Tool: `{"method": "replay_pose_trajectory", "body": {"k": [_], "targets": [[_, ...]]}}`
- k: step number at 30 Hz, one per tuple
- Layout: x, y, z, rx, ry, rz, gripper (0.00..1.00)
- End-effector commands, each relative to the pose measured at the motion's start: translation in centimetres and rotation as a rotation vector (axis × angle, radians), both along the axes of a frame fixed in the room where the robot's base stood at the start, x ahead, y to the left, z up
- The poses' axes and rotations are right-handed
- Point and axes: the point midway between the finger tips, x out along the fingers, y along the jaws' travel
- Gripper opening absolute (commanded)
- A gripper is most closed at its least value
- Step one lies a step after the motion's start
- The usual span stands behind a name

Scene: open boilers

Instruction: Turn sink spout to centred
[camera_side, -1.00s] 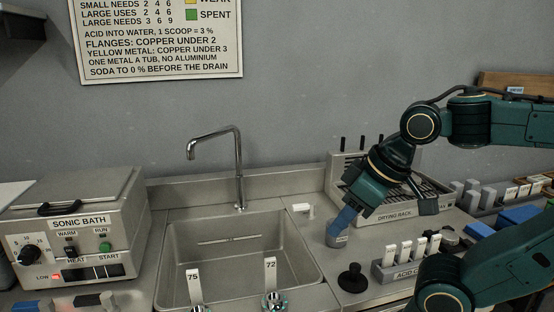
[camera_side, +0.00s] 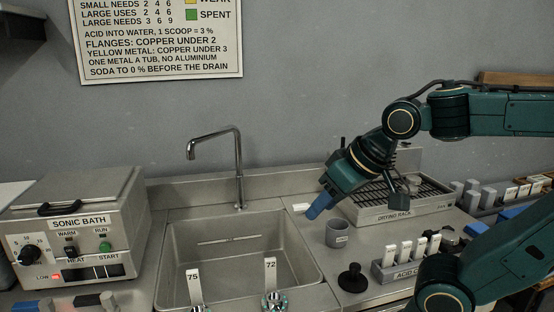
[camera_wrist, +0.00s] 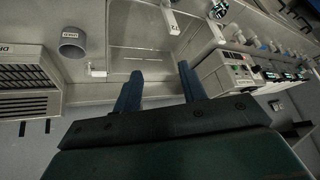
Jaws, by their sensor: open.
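The chrome sink spout (camera_side: 221,133) rises from the back ledge of the steel sink (camera_side: 291,247) in the side view. Its bent arm points left, with the tip over the left part of the basin. My gripper (camera_side: 313,212) has blue fingers and is at the right rear of the basin, well right of the spout and not touching it. In the wrist view my gripper (camera_wrist: 158,82) has its two fingers spread apart with nothing between them, and the basin (camera_wrist: 145,38) lies beyond.
A small grey cup (camera_side: 338,234) and a black knob-topped item (camera_side: 352,279) stand right of the basin. The drying rack (camera_side: 393,213) is behind my gripper. The sonic bath (camera_side: 78,232) stands left of the sink. The space between gripper and spout looks clear.

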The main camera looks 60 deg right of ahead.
Motion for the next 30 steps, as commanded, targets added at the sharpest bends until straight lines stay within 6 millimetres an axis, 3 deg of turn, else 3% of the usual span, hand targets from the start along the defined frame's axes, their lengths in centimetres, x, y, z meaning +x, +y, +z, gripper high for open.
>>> {"method": "replay_pose_trajectory", "body": {"k": [15, 30], "targets": [[14.5, -4.4, 3.3, 0.354, -0.398, -0.659, 0.41], [26.2, -7.5, 5.1, 0.807, -0.836, -1.007, 0.41]]}}
